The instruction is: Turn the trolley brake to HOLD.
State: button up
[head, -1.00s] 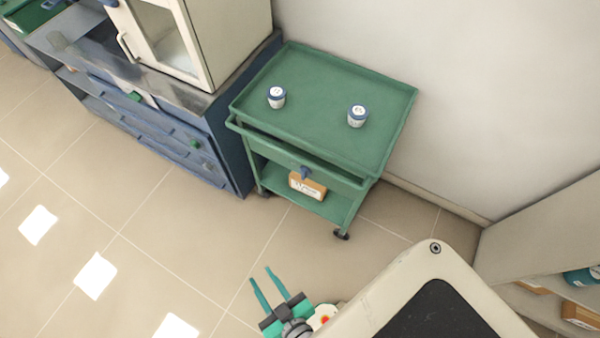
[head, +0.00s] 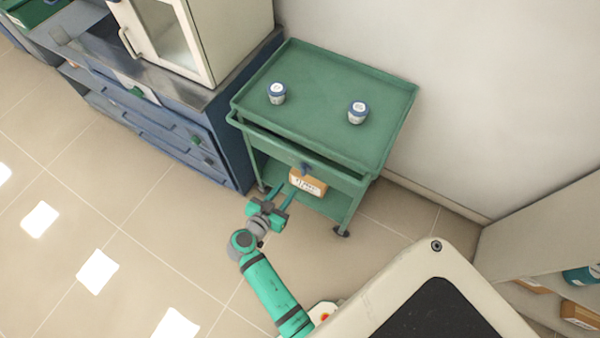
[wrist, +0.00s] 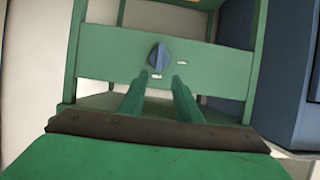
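The green trolley (head: 345,85) stands against the wall beside the blue cabinet. Its brake is a blue knob (wrist: 158,56) on the front panel (wrist: 110,50), its long axis close to upright in the wrist view. Two small pale marks show near the knob, one below and one to its right; their lettering is too small to read. The knob also shows in the head view (head: 305,168). My gripper (head: 292,190) is in front of the trolley, pointing at the panel. In the wrist view its two fingers (wrist: 160,84) are apart and empty, short of the knob and slightly below it.
An orange-brown box (head: 308,184) lies on the lower shelf. The blue cabinet (head: 225,140) is close on the left. Tiled floor is clear in front.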

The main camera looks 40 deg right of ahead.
aim_at(302, 170)
jog(key=x, duration=1.1)
jog(key=shift+d+r, duration=0.2)
jog(key=shift+r, duration=0.05)
grip_shut()
